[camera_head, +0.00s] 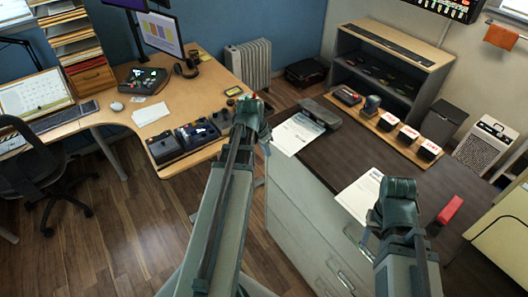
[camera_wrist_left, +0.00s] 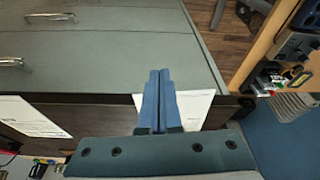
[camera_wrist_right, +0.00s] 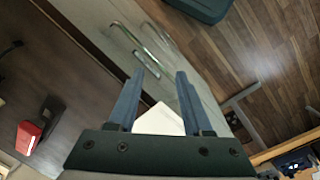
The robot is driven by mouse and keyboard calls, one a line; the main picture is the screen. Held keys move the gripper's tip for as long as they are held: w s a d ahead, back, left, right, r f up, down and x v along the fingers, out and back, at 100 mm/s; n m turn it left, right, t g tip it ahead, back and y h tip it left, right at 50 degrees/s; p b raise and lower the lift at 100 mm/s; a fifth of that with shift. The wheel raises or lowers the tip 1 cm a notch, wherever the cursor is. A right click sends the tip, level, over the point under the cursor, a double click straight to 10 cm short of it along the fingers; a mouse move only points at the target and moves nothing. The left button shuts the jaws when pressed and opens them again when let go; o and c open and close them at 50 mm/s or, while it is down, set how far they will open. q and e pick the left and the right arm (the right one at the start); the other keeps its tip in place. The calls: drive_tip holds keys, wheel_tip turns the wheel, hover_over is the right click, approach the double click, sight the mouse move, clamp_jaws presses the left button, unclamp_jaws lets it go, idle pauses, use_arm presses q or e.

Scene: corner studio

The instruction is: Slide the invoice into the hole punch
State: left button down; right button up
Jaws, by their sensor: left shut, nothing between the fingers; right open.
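One printed white sheet (camera_head: 297,134) lies at the far left of the dark cabinet top, its far end against a dark grey device (camera_head: 319,112) that looks like the hole punch. A second sheet (camera_head: 360,194) with a blue heading lies nearer, at the cabinet's front edge. I cannot read which is the invoice. My left gripper (camera_wrist_left: 160,72) is shut and empty, in front of the far sheet (camera_wrist_left: 198,105), partly covering it in the left wrist view. My right gripper (camera_wrist_right: 160,75) is open near the nearer sheet (camera_wrist_right: 160,119), which shows between its fingers; nothing is held.
A red object (camera_head: 449,210) lies on the right of the dark top (camera_head: 410,172). Several boxes and small devices stand on a wooden strip (camera_head: 378,122) along the back. The cabinet's drawer handles (camera_head: 345,277) face me. A wooden desk (camera_head: 205,75) stands left, with open floor between.

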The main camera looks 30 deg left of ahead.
sight(281, 148)
use_arm(q)
drive_tip(key=w+f+b, duration=0.1)
drive_tip(key=w, duration=0.1)
drive_tip(key=w+d+f+b, duration=0.1)
drive_tip(key=w+f, duration=0.1)
drive_tip(key=w, duration=0.1)
drive_tip(key=shift+d+f, duration=0.1)
use_arm(e)
wheel_tip(281, 148, down, 3)
drive_tip(key=shift+f, duration=0.15)
use_arm(q)
drive_tip(key=shift+w+d, duration=0.2)
drive_tip(key=shift+w, duration=0.45)
drive_tip(key=shift+w+d, duration=0.15)
drive_tip(key=shift+w, duration=0.5)
drive_tip(key=shift+s, duration=0.15)
